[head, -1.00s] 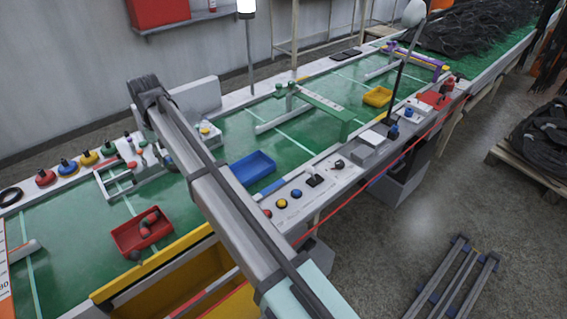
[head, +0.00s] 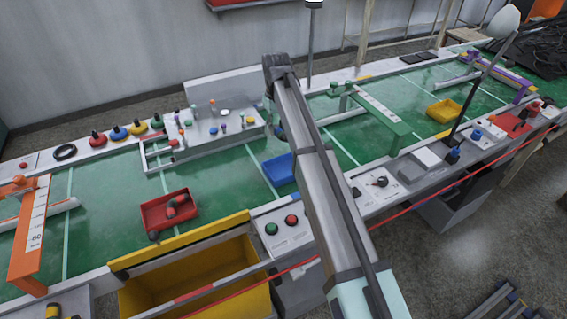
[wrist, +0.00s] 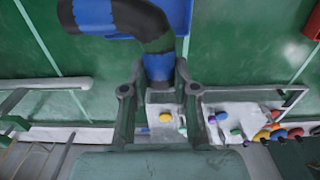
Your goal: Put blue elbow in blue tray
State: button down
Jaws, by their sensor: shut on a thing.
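My gripper (wrist: 160,95) is shut on the blue elbow (wrist: 160,66), a dark bent hose piece with blue bands, in the wrist view. The elbow rises from between the fingers and bends to the upper left. The blue tray (head: 279,170) sits on the green belt in the head view, just left of my arm, which covers its right side. Part of the blue tray (wrist: 184,12) shows at the top of the wrist view, behind the elbow. In the head view my gripper end hangs above and behind the tray; the fingertips and elbow are not clear there.
A red tray (head: 152,219) with dark pieces stands at left, a yellow tray (head: 443,111) at right. A green gate (head: 385,125) spans the belt right of my arm. A panel with coloured knobs (head: 230,128) stands at the back. A yellow bin (head: 190,285) is in front.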

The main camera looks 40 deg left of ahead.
aim_at(278, 168)
notch_tip(278, 168, down, 16)
jog(key=p, duration=0.2)
jog(key=shift+f+p, duration=0.25)
jog(key=shift+p, duration=0.15)
jog(key=shift+f, duration=0.1)
jog(key=c, duration=0.9)
grip_release()
notch_tip(278, 168, up, 12)
jog(key=b, duration=0.2)
jog(key=shift+b, duration=0.4)
jog(key=shift+d, duration=0.1)
